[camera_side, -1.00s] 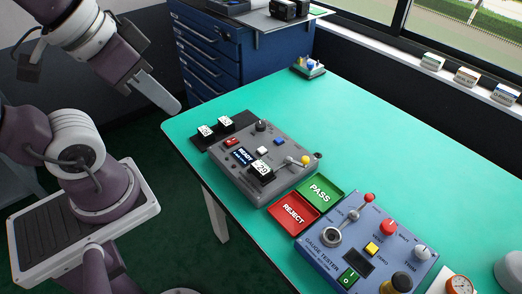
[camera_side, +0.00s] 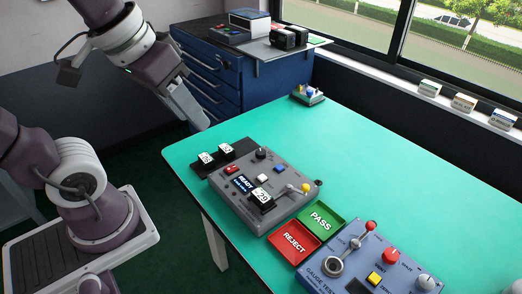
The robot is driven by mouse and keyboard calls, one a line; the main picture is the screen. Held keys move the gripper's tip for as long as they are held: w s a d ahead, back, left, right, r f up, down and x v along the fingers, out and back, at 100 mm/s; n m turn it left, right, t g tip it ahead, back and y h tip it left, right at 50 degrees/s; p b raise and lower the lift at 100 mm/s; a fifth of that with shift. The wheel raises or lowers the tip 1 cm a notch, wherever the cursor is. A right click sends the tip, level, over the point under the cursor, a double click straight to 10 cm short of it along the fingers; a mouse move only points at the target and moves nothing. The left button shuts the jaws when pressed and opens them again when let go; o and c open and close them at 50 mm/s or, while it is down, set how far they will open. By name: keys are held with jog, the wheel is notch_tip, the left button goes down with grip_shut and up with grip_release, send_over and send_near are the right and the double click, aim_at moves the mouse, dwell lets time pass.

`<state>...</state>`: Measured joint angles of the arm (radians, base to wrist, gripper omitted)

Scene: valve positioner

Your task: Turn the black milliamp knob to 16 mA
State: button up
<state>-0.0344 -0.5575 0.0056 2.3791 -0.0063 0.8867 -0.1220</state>
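The grey positioner box (camera_side: 240,204) sits on the near left part of the green table. A small black knob (camera_side: 261,153) stands upright at its back edge; it looks like the task's knob, but its scale and setting are too small to read. The box's blue display (camera_side: 243,183) reads "READY". My gripper (camera_side: 200,122) hangs up and left of the box, beyond the table's left edge in the picture, apart from the knob. It is seen side-on, so its finger gap cannot be made out. Nothing shows held in it.
The box also carries a yellow-tipped lever (camera_side: 305,188) and a block marked 29 (camera_side: 261,197). A black holder (camera_side: 235,155) with two numbered blocks adjoins it. Green PASS (camera_side: 321,219) and red REJECT (camera_side: 294,242) trays and a blue gauge tester (camera_side: 345,262) lie nearby.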

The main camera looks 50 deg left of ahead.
jog(key=shift+o, duration=1.2)
jog(key=w+a+f+n+g, duration=0.1)
jog(key=w+a+f+n, duration=0.1)
jog(key=w, duration=0.9)
jog(key=a+n, duration=0.1)
jog(key=n, duration=0.1)
jog(key=shift+w+a+n+g, duration=0.2)
jog(key=shift+w+n+g, duration=0.2)
jog(key=n+g, duration=0.3)
jog(key=n, duration=0.6)
send_over(261, 151)
jog(key=f, duration=2)
jog(key=shift+s+d+f, duration=0.15)
jog(key=shift+d+f, duration=0.15)
jog(key=shift+f, duration=0.1)
jog(key=f, duration=0.8)
jog(key=shift+a+f, duration=0.25)
jog(key=shift+f, duration=0.1)
grip_shut()
